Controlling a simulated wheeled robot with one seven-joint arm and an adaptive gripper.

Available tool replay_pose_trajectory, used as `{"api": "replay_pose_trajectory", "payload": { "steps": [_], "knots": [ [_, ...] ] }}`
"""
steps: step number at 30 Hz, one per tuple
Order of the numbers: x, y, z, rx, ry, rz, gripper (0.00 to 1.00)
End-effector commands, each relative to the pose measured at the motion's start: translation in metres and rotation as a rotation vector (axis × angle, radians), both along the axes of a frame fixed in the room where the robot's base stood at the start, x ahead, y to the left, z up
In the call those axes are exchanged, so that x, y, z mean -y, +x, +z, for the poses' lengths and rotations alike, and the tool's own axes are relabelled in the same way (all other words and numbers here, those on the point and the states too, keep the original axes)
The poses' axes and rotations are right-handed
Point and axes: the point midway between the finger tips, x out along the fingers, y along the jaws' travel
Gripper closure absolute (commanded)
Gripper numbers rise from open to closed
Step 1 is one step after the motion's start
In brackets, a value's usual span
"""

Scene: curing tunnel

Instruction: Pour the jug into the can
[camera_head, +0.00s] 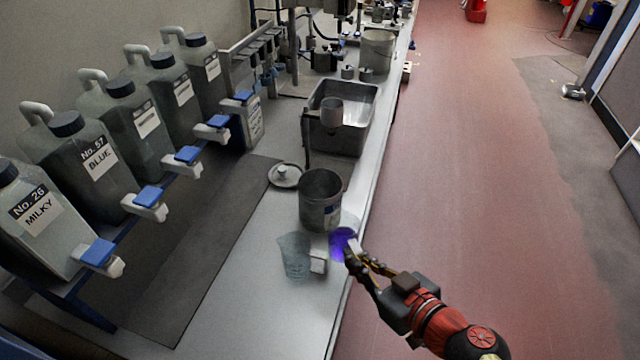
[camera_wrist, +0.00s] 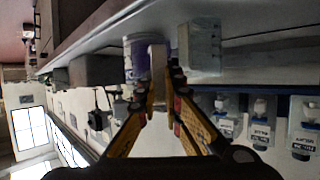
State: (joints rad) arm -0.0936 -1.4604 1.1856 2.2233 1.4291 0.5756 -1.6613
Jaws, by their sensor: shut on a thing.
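A clear jug with blue-purple liquid (camera_head: 342,241) is at the counter's right edge, close beside the can. My gripper (camera_head: 356,256) is shut on its pale handle, coming from the lower right. In the wrist view the jug (camera_wrist: 134,62) shows beyond my gripper (camera_wrist: 163,88), with the handle between the fingertips. I cannot tell whether the jug touches the counter. The grey metal can (camera_head: 320,203) stands upright and open, with a label low on its side; its inside looks dark. A second clear jug (camera_head: 294,256) with a pale handle stands left of the held one.
A lid with a knob (camera_head: 285,175) lies left of the can. A metal basin (camera_head: 357,102) and a bucket (camera_head: 377,52) are farther back. Several labelled containers (camera_head: 95,165) with blue-topped taps line the left. A dark mat (camera_head: 195,255) lies bare; the red floor is right.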

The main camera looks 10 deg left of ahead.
Motion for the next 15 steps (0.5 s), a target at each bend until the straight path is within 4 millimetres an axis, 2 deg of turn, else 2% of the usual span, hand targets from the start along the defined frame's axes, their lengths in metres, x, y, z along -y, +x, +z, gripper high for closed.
{"api": "replay_pose_trajectory", "payload": {
  "steps": [15],
  "knots": [
    [-0.0025,0.0035,0.0094,-0.054,-0.033,0.010,1.00]
  ]
}}
